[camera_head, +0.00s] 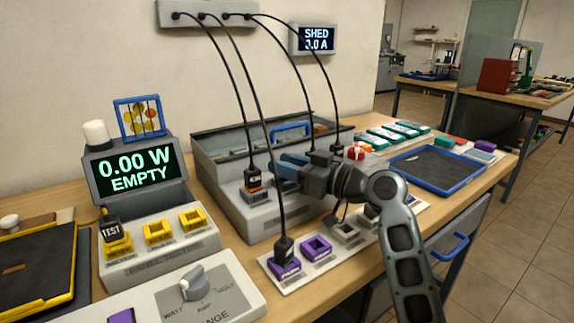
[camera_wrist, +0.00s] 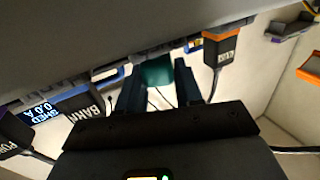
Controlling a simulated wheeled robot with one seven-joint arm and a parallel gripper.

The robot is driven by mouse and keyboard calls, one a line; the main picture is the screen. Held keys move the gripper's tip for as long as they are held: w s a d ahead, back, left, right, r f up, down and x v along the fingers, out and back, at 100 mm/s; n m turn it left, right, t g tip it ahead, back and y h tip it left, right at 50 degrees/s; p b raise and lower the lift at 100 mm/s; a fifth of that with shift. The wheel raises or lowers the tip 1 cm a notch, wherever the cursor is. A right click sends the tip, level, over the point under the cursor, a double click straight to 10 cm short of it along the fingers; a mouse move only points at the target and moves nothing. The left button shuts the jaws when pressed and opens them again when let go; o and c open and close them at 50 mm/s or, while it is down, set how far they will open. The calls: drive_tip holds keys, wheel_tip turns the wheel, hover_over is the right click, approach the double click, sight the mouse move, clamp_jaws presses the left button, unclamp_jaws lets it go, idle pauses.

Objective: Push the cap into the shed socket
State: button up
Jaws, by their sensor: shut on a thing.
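My gripper (camera_head: 284,166) reaches leftward over the grey socket box (camera_head: 232,222), close to the row of plugs. In the wrist view its two dark fingers (camera_wrist: 158,82) are shut on a teal cap (camera_wrist: 157,70), whose far end is at the underside of the grey box. I cannot tell whether the cap touches a socket. The head view does not show the cap clearly. A plug with an orange band (camera_head: 253,180) stands left of my fingers; it also shows in the wrist view (camera_wrist: 221,47). The shed socket is not clearly visible; a wall display (camera_head: 316,39) reads SHED.
Black cables hang from the wall box (camera_head: 205,14) around my gripper. A purple-socket strip (camera_head: 316,250) lies in front. The meter display (camera_head: 135,170) reads 0.00 W EMPTY. A blue-rimmed tray (camera_head: 483,163) and several coloured blocks lie to the right.

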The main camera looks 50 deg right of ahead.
drive_tip(key=shift+r+p, duration=0.5)
drive_tip(key=shift+r, duration=0.35)
drive_tip(key=shift+f+b, duration=0.85)
drive_tip(key=shift+b, duration=0.2)
idle(1.0)
drive_tip(key=o, duration=0.7)
drive_tip(key=shift+s+d+f+b, duration=0.1)
drive_tip(key=shift+s+b, duration=0.05)
drive_tip(key=shift+s, duration=0.6)
drive_tip(key=shift+s+d+f+b, duration=0.15)
drive_tip(key=shift+s+b, duration=0.05)
drive_tip(key=shift+s, duration=0.6)
drive_tip(key=shift+s+d+f+b, duration=0.1)
drive_tip(key=shift+s+b, duration=0.05)
drive_tip(key=shift+s, duration=0.6)
drive_tip(key=shift+s+d+r+b, duration=0.1)
drive_tip(key=shift+s+b, duration=0.05)
drive_tip(key=shift+s, duration=0.9)
drive_tip(key=shift+s+d+r+b, duration=0.1)
drive_tip(key=shift+s+r+b, duration=0.1)
drive_tip(key=shift+s, duration=0.85)
drive_tip(key=shift+s+d+r+b, duration=0.1)
drive_tip(key=shift+s+b, duration=0.05)
drive_tip(key=shift+s, duration=0.9)
